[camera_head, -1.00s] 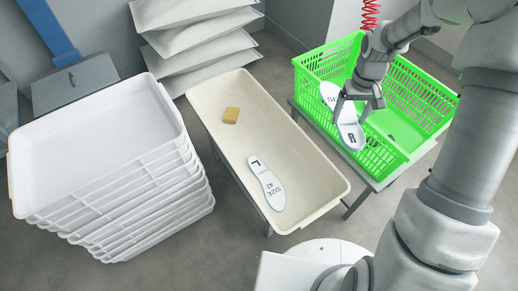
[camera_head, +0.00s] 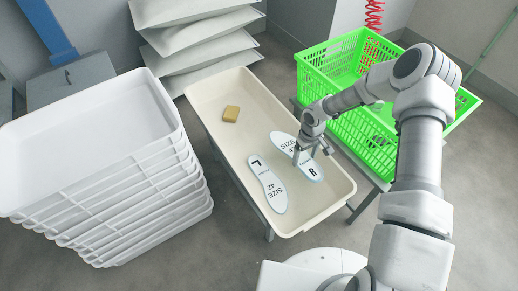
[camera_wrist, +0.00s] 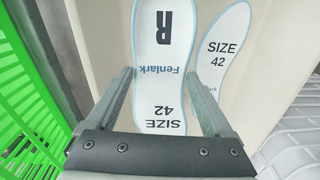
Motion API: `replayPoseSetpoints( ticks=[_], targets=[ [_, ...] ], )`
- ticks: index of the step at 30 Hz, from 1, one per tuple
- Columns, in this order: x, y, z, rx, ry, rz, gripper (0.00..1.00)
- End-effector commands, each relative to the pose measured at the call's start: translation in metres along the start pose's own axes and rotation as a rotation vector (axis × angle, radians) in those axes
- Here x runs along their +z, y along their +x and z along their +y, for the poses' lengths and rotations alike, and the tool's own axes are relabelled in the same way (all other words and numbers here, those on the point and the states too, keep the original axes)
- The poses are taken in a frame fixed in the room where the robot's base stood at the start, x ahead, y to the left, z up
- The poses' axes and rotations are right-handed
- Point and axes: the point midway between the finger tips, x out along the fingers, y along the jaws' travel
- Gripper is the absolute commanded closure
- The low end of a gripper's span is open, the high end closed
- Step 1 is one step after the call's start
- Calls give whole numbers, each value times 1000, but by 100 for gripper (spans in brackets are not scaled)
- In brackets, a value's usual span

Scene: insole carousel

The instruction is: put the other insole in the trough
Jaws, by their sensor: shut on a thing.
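The insole marked R (camera_head: 312,172) is in my gripper (camera_head: 304,160), inside the cream trough (camera_head: 232,91) toward its right side. In the wrist view the R insole (camera_wrist: 160,75) lies between the two fingers of my gripper (camera_wrist: 160,78), with "SIZE 42" toward me. It is low over the trough floor; I cannot tell whether it touches it. The insole marked L (camera_head: 268,186) lies flat in the trough, to the left of the R insole, and shows at the right in the wrist view (camera_wrist: 224,50).
A yellow-brown block (camera_head: 231,114) lies in the trough's far end. The green crate (camera_head: 312,89) stands right of the trough. A stack of white trays (camera_head: 90,110) stands at the left, and grey sacks (camera_head: 205,45) are piled behind.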

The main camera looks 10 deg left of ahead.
Motion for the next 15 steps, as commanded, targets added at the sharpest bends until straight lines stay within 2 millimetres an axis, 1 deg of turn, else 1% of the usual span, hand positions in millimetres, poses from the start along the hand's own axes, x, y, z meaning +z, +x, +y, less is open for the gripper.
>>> replayPoseSetpoints(
  ticks=[2,9,12,15],
  targets=[
    [-1,10,-2,0,-6,-1,68],
    [-2,55,-4,-2,-7,0,68],
    [-2,66,-3,-1,-7,1,68],
    [-2,71,-3,0,-6,1,68]
  ],
)
